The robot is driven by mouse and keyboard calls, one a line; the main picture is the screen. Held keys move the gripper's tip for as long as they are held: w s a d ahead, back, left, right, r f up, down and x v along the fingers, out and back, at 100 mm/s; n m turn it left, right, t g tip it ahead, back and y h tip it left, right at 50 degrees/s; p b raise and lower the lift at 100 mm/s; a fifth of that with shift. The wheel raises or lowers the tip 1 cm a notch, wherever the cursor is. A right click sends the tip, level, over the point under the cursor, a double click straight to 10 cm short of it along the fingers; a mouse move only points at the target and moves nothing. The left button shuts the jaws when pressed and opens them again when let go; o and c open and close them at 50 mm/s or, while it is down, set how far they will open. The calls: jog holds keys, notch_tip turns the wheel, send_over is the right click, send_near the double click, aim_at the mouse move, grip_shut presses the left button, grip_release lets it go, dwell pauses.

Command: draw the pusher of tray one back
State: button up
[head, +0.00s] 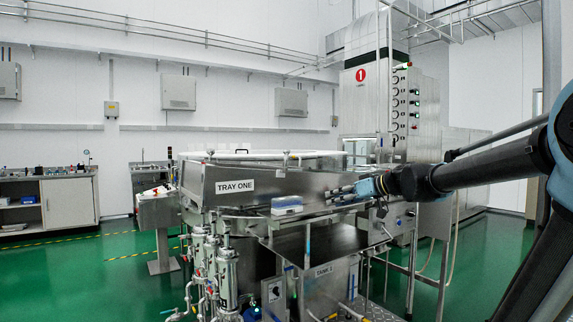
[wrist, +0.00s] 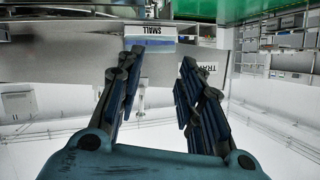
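Tray one is a long steel trough (head: 215,185) with a "TRAY ONE" label (head: 235,186) on its near side. The label shows upside down and partly hidden in the wrist view (wrist: 216,72). My gripper (head: 335,194) is at the trough's right end, in front of its near side. In the wrist view my gripper (wrist: 162,57) is open, with nothing between its fingers. I cannot tell which part is the pusher.
A steel cabinet (head: 408,105) with a red "1" sign and buttons stands behind. Pipes and valves (head: 215,265) and the "TANK 1" housing (head: 325,280) are below. A workbench (head: 68,195) is at far left. Green floor (head: 110,260) is open at left.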

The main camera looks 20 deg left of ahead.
aim_at(286, 168)
jog(key=w+a+r+n+t+y, duration=0.15)
jog(key=w+a+r+y, duration=0.25)
jog(key=w+a+r, duration=0.55)
jog(key=shift+t, duration=0.25)
jog(key=x, duration=0.5)
jog(key=r+x, duration=0.1)
jog(key=x, duration=0.4)
jog(key=w+x, duration=0.1)
jog(key=x, duration=0.4)
jog(key=shift+w+r, duration=0.15)
jog(key=shift+c, duration=0.6)
grip_shut()
